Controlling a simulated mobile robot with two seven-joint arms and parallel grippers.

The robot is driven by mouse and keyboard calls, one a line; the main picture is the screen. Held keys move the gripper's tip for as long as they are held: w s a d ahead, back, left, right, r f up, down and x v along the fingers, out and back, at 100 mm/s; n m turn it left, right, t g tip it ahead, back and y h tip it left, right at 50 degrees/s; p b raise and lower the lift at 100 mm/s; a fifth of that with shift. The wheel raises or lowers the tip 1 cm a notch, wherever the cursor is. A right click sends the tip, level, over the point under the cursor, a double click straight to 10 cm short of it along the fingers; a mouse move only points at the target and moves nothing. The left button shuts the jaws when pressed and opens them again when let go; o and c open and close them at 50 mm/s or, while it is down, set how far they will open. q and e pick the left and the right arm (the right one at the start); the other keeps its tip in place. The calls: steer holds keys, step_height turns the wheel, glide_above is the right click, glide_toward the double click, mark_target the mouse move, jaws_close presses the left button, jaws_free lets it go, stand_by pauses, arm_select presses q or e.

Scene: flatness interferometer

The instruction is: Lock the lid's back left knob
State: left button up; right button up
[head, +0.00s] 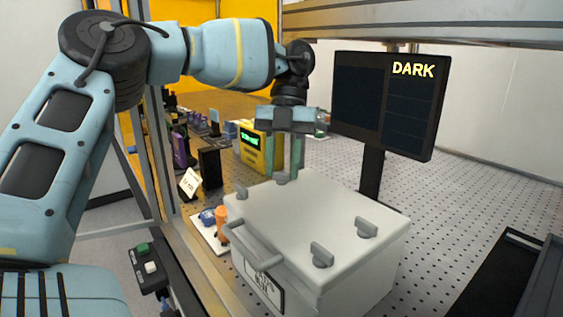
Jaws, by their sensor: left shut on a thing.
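A pale grey box with a flat lid (305,210) stands on the perforated table. The lid carries a knob near each corner. The back left knob (282,179) is at the lid's far left corner, its upper part mostly hidden by my fingers. My left gripper (283,170) points straight down and is shut on this knob. Which way the knob is turned cannot be told. The front left knob (242,193), the front right knob (322,256) and the back right knob (367,228) stand clear of the gripper. My right gripper is not in view.
A dark monitor (388,104) reading "DARK" stands behind the box. A yellow instrument (257,150) is behind my gripper. A bar handle (250,238) juts from the box's front. A metal frame post (165,170) stands at left. Bare table (470,190) lies right.

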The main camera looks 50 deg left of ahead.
arm_select(q)
steer(key=m, duration=0.2)
steer(key=m+y, duration=0.1)
steer(key=m, duration=0.1)
steer(key=shift+w+d+m+y, duration=0.1)
steer(key=shift+d+m+y, duration=0.1)
steer(key=shift+m+y, duration=0.1)
steer(key=shift+d+m+g+y, duration=0.1)
steer(key=shift+m+g+y, duration=0.35)
steer(key=shift+m, duration=0.95)
steer(key=o, duration=1)
